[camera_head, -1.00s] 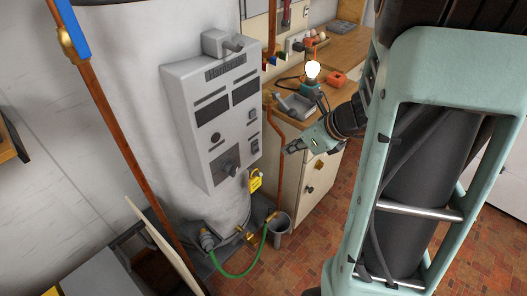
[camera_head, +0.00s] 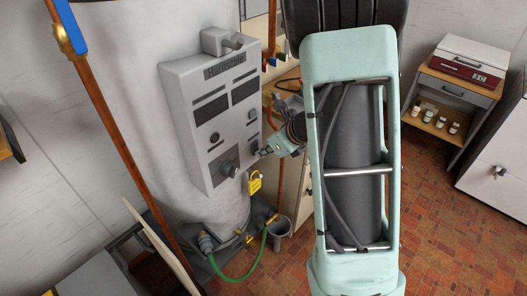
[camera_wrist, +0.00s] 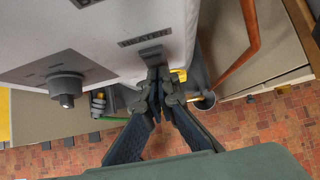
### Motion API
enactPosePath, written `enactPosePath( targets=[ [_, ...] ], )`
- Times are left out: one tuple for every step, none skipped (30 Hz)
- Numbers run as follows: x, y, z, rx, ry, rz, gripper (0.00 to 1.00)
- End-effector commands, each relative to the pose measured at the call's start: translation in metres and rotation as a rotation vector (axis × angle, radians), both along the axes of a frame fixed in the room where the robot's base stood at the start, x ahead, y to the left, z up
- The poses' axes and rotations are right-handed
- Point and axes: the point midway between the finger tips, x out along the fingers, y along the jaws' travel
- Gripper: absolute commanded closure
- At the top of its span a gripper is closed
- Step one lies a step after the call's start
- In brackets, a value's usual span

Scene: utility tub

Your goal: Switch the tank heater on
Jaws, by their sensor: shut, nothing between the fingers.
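The grey control box (camera_head: 215,155) is mounted on the white tank (camera_head: 140,70). In the wrist view a label (camera_wrist: 143,41) reading "HEATER" is on the box, with a dark switch (camera_wrist: 151,54) just below it. My gripper (camera_wrist: 158,80) is shut and empty, its fingertips at the lower edge of that switch. I cannot tell whether they touch it. In the head view my gripper (camera_head: 263,153) is at the box's lower right edge, where its tips partly cover the heater switch. The switch's position is not clear.
A dark knob (camera_wrist: 65,88) sticks out left of the switch. A copper pipe (camera_wrist: 235,58) runs at the right. Tiled floor (camera_head: 445,220) is open at the right.

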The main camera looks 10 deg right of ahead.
Motion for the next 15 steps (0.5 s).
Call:
enactPosePath(
  targets=[
    [-0.0001,-0.0002,0.0000,0.000,0.000,0.000,1.00],
    [-0.0001,-0.0002,0.0000,0.000,0.000,0.000,1.00],
    [-0.0001,-0.0002,0.0001,0.000,0.000,0.000,1.00],
    [-0.0001,-0.0002,0.0000,0.000,0.000,0.000,1.00],
    [-0.0001,-0.0002,-0.0002,0.001,-0.001,0.000,1.00],
    [0.0000,-0.0002,-0.0010,0.002,-0.002,-0.001,1.00],
    [0.0002,-0.0001,-0.0017,0.004,-0.004,-0.001,1.00],
    [0.0005,0.0001,-0.0027,0.006,-0.008,-0.001,1.00],
    [0.0011,0.0003,-0.0041,0.010,-0.013,-0.002,1.00],
    [0.0015,0.0005,-0.0053,0.014,-0.019,-0.002,1.00],
    [0.0019,0.0005,-0.0066,0.019,-0.024,-0.003,1.00],
    [0.0027,0.0008,-0.0081,0.025,-0.033,-0.004,1.00],
    [0.0033,0.0012,-0.0087,0.031,-0.041,-0.004,1.00],
    [0.0037,0.0018,-0.0058,0.034,-0.045,-0.003,1.00],
    [0.0035,0.0020,-0.0022,0.033,-0.042,-0.002,1.00]
  ],
)
